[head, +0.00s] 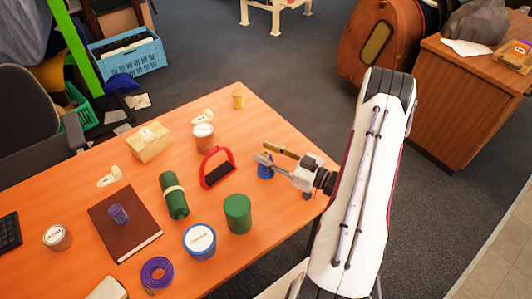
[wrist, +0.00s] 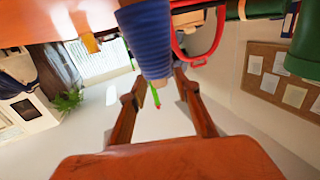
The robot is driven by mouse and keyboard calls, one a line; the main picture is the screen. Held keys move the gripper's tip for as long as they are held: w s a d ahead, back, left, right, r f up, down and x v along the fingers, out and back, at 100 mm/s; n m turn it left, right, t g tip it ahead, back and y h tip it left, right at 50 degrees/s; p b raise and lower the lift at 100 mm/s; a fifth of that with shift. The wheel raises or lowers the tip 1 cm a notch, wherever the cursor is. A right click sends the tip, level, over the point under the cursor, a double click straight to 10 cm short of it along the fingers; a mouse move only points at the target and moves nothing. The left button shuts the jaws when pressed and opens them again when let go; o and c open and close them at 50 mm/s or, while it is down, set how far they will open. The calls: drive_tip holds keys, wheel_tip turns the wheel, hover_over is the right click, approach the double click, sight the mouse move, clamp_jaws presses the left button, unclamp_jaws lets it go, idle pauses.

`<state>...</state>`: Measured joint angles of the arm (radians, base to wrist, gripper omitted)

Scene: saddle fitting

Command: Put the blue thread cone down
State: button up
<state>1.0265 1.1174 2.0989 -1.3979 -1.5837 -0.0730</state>
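The blue thread cone (head: 265,170) is upright at the right part of the orange table (head: 115,170), beside the red-handled object. In the wrist view the cone (wrist: 150,38) hangs in from the top edge, its tan narrow end pointing into the gap between my fingertips. My gripper (head: 268,153) reaches in from the right, its fingers at the cone's upper end. In the wrist view the fingers (wrist: 160,78) lie on either side of the tan end and seem to touch it. The cone's base is out of the wrist view; whether it bears on the table is unclear.
The red-handled object (head: 217,167) stands left of the cone, with a green cylinder (head: 238,214) in front. A dark green roll (head: 174,195), a blue-rimmed tin (head: 200,241) and a brown book (head: 124,222) lie further left. The table's right edge is close.

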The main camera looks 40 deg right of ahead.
drive_tip(key=v, duration=1.1)
drive_tip(key=shift+s, duration=0.3)
drive_tip(key=shift+d, duration=0.15)
idle(0.4)
drive_tip(key=w+d+r+n+g+h, duration=0.1)
drive_tip(key=w+d+r+g+h, duration=0.15)
drive_tip(key=w, duration=0.35)
drive_tip(key=w+d+r+g+h, duration=0.1)
drive_tip(key=w+r+g+h, duration=0.25)
drive_tip(key=w, duration=0.25)
drive_tip(key=a+r+m+g+h, duration=0.1)
drive_tip(key=a+r+h, duration=0.15)
drive_tip(key=r, duration=0.45)
drive_tip(key=a+r+m+h, duration=0.1)
drive_tip(key=a+r+h, duration=0.15)
drive_tip(key=r, duration=0.45)
drive_tip(key=s+a+r+m+g+y, duration=0.1)
drive_tip(key=s+a+r+g+y, duration=0.1)
drive_tip(key=s+a, duration=0.9)
drive_tip(key=s+a+r+m+g+y, duration=0.2)
drive_tip(key=s+a+r, duration=0.1)
drive_tip(key=s+a, duration=0.9)
drive_tip(key=a, duration=0.3)
drive_tip(key=shift+s+r+y, duration=0.25)
drive_tip(key=shift+r+y, duration=0.05)
drive_tip(key=shift+r, duration=0.05)
